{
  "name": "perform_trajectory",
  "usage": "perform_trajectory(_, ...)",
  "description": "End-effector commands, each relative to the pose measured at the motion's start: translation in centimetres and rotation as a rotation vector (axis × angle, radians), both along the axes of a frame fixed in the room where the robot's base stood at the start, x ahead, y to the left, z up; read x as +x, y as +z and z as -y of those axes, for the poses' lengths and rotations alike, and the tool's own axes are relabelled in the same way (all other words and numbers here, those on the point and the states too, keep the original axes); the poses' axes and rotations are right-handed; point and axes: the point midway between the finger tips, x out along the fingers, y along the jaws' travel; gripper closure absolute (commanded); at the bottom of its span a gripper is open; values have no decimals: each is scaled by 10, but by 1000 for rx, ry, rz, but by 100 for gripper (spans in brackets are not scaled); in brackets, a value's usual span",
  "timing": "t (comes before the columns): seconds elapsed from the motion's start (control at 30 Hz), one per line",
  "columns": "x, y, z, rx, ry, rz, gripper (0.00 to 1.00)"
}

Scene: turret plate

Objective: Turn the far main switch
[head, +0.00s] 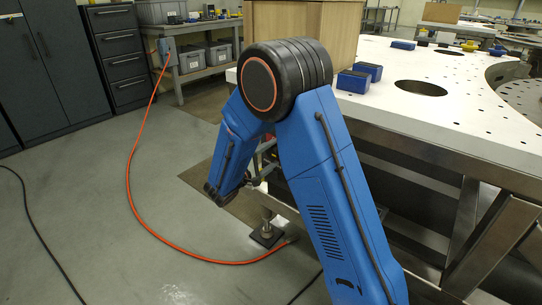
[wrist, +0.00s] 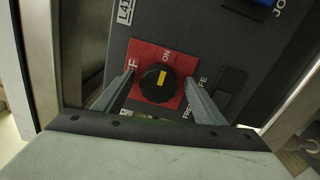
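The main switch (wrist: 155,84) shows in the wrist view as a black round knob with a yellow mark, on a red plate (wrist: 138,52) fixed to a dark panel. The yellow mark points up in the picture, roughly at the word ON; part of another word ending in F is at the left. My gripper (wrist: 160,78) is open, with one finger on each side of the knob. A gap shows between the knob and each finger; I cannot tell any contact. In the head view my blue arm reaches down beside the table, and the switch is hidden.
Metal posts (wrist: 42,60) flank the panel in the wrist view. A blue part (wrist: 262,4) and a dark rectangular part (wrist: 229,82) sit on the panel. The perforated table (head: 440,125) stands at right in the head view. An orange cable (head: 133,205) crosses the floor.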

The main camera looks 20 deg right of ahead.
Motion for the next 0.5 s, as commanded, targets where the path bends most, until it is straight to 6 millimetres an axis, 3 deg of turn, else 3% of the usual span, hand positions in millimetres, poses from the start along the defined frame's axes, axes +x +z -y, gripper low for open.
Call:
perform_trajectory(0.3,-1,1,-2,0,0,1,36)
perform_trajectory(0.5,-12,1,-19,0,3,1,36)
